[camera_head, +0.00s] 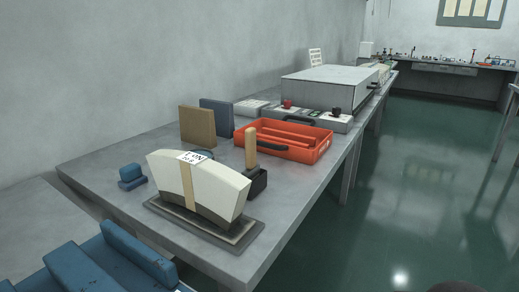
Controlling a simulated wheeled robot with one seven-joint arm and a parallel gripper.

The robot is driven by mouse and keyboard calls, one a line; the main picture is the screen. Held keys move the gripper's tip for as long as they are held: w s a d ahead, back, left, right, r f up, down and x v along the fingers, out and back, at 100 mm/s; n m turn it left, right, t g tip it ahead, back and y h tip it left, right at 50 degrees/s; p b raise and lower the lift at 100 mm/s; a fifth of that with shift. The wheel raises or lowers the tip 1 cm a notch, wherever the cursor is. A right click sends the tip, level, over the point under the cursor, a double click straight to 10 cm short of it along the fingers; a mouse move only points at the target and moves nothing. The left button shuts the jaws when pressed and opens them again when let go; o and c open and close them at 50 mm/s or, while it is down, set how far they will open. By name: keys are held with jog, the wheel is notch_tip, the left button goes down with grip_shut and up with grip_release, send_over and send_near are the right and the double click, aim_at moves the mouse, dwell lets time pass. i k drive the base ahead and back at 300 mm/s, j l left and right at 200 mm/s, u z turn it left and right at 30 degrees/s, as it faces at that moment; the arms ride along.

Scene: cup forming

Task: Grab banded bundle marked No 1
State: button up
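A fan-shaped white bundle (225,189) stands at the near end of the grey table. A tan band (187,186) wraps around its middle. A white label (195,157) with black print lies on top of the band. The print appears upside down and seems to read No 1, with a smaller line I cannot read. The bundle rests on a dark flat mat (243,240) near the table's front edge. My gripper is not in view.
Behind the bundle is a black holder (257,183) with an upright wooden handle (250,148). An orange tray (317,151), a brown board (197,127) and a blue board (217,116) stand farther back. A small blue block (131,176) is left. Blue padded pieces (85,272) fill the lower left. Green floor is clear at right.

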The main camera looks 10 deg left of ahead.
aim_at(199, 184)
jog(key=u, duration=1.3)
